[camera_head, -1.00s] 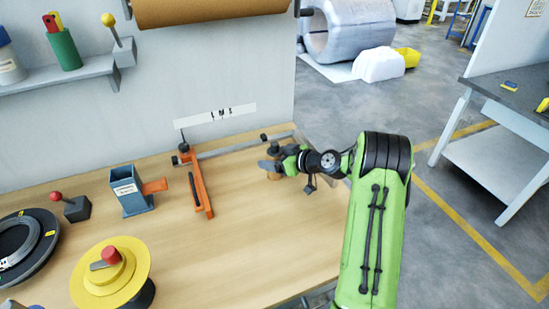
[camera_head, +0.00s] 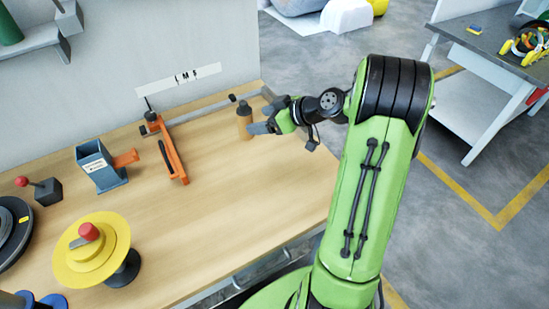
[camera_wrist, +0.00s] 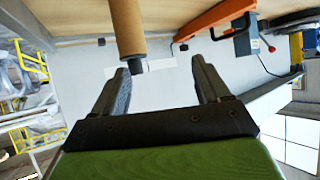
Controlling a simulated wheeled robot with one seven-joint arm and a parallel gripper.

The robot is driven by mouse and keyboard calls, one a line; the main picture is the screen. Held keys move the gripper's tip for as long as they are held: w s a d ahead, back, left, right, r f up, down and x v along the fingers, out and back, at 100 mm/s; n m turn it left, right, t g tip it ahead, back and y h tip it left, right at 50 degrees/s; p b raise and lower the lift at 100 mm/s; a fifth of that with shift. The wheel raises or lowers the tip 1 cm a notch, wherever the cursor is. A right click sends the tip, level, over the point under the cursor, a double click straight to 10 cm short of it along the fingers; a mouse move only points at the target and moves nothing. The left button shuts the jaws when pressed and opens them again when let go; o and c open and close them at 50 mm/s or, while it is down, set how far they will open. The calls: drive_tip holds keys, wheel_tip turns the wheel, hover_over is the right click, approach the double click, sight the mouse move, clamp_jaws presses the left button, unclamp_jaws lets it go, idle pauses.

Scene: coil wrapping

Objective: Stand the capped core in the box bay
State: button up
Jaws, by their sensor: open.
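The capped core (camera_head: 244,122) is a brown cylinder with a dark cap, standing upright on the wooden bench beside the end of a grey rail. My gripper (camera_head: 266,118) is open and empty, just right of the core in the head view. In the wrist view, where the bench is at the top, the core (camera_wrist: 127,28) shows beyond the left finger of my gripper (camera_wrist: 160,68); nothing is between the fingers. I cannot tell whether that finger touches it. A blue-grey open-topped box (camera_head: 104,168) with a label and orange handle stands left on the bench; its inside is mostly hidden.
An orange arm (camera_head: 172,158) joins the grey rail (camera_head: 205,110) along the bench's back. A yellow disc with a red knob (camera_head: 92,250) and a red-knobbed lever (camera_head: 42,190) are left. The bench's front middle is clear. A grey table (camera_head: 490,45) stands far right.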

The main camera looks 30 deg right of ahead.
drive_tip(key=s+a+r+g+h, duration=0.25)
drive_tip(key=s+a+r, duration=0.2)
drive_tip(key=a, duration=0.45)
drive_tip(key=s+a+r+m+h, duration=0.1)
drive_tip(key=s+m, duration=0.1)
drive_tip(key=s, duration=0.5)
drive_tip(key=s+a+m+g+h, duration=0.1)
drive_tip(key=s+m, duration=0.1)
drive_tip(key=s, duration=0.6)
drive_tip(key=s+a+r+m+h, duration=0.1)
drive_tip(key=s+m+h, duration=0.1)
drive_tip(key=s, duration=0.6)
drive_tip(key=shift+a+r+g, duration=0.15)
drive_tip(key=shift+r+g, duration=0.15)
drive_tip(key=shift+g, duration=0.05)
wheel_tip(320, 180, up, 5)
drive_tip(key=p, duration=0.5)
drive_tip(key=shift+r, duration=0.2)
